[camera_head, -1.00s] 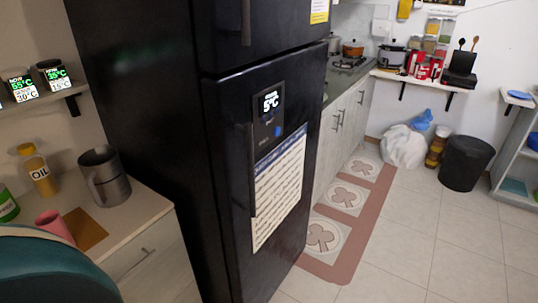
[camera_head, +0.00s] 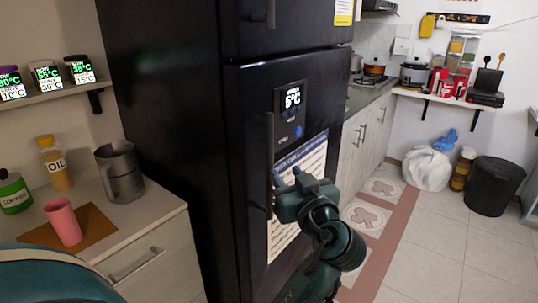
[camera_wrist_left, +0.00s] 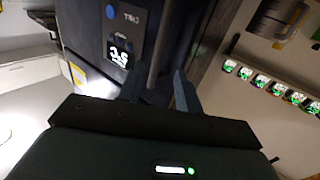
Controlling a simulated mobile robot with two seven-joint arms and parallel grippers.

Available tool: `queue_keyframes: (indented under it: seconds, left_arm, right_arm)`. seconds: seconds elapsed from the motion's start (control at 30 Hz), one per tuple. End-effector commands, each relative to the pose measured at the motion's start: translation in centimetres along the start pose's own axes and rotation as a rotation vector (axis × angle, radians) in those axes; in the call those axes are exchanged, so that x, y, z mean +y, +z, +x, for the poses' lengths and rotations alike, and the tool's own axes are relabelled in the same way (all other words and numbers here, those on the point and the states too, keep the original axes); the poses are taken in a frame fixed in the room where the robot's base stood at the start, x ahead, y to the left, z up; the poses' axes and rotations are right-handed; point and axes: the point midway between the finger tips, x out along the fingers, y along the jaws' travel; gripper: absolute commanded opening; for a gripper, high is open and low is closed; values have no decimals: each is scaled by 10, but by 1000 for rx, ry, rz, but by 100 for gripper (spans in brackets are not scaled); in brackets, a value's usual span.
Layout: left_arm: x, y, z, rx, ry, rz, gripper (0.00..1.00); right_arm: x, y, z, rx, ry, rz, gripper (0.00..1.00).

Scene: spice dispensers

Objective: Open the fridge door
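The black fridge (camera_head: 175,150) stands in the middle of the head view. Its lower door (camera_head: 250,90) and upper door (camera_head: 300,25) are closed. The lower door carries a long vertical handle (camera_head: 270,135) near its left edge, a lit display (camera_head: 291,98) and a paper sheet (camera_head: 310,158). My left gripper (camera_head: 288,175) is in front of the lower door, its fingers close to the handle's lower half. In the left wrist view the gripper (camera_wrist_left: 158,92) is open, and the handle bar (camera_wrist_left: 160,50) shows beyond and between the fingers; no grip shows. My right gripper is out of view.
A counter (camera_head: 165,208) left of the fridge holds a grey pitcher (camera_head: 120,172), an oil bottle (camera_head: 55,165) and a pink cup (camera_head: 63,222). Cabinets (camera_head: 365,140) stand right of the fridge. The tiled floor (camera_head: 425,240) at right is open; a dark bin (camera_head: 493,185) stands farther back.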

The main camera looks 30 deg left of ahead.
Motion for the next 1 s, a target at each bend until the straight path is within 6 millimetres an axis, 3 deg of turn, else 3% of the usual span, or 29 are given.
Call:
queue_keyframes:
  seconds: [0.2, 0.5, 0.7, 1.0]
  left_arm:
    - [-1, -4, 45, 2, -3, 4, 35]
    - [0, -2, 100, 0, 1, 5, 35]
    - [0, 0, 116, -1, 2, 4, 35]
    - [0, 1, 118, -2, 3, 2, 35]
  right_arm:
    - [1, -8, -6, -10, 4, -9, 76]
    - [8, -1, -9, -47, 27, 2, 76]
    - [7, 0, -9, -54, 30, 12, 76]
    - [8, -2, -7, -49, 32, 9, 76]
